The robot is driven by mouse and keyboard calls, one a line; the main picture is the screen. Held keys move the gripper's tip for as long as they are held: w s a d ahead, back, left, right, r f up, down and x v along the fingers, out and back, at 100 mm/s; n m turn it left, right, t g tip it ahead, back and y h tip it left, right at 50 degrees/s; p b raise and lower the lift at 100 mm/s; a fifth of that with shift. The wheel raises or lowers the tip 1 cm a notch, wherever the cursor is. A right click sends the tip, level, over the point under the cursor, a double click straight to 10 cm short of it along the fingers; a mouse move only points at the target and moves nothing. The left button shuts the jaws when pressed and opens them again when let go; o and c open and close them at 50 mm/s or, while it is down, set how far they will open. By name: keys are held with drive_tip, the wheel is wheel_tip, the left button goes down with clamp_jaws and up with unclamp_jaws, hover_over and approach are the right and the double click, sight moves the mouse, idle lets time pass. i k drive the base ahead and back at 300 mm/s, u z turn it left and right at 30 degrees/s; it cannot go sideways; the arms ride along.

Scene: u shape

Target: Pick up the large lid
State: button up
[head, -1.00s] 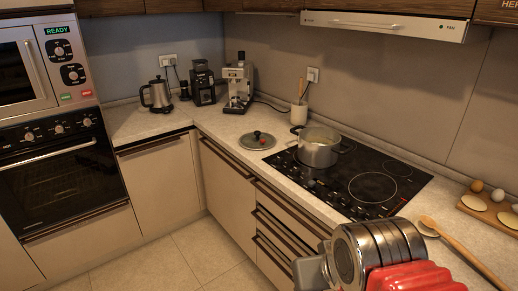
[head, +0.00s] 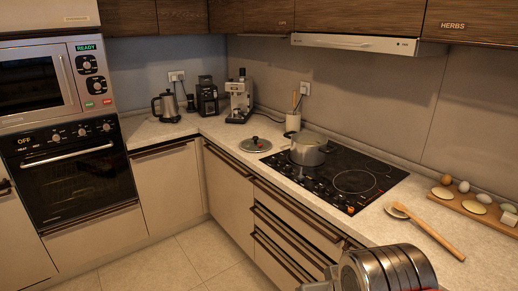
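The large lid (head: 254,147) is a round grey metal lid with a dark knob on top. It lies flat, knob up, on the pale counter left of the hob, next to the hob's left edge and apart from the pot. My gripper's fingers are not in view. Only a silver and red part of my arm shows at the bottom edge, well in front of the lid.
A metal pot (head: 308,149) stands on the black hob (head: 352,180). A utensil holder (head: 293,121) stands behind the lid. A coffee machine (head: 239,100), grinder (head: 207,97) and kettle (head: 166,106) stand at the back. A wooden spoon (head: 428,230) lies right of the hob.

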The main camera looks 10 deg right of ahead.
sight(249, 145)
drive_tip(key=u, duration=0.5)
drive_tip(key=i, duration=1)
drive_tip(key=u, duration=0.65)
drive_tip(key=i, duration=1.45)
drive_tip(key=z, duration=0.8)
drive_tip(key=i, duration=1.1)
drive_tip(key=z, duration=0.6)
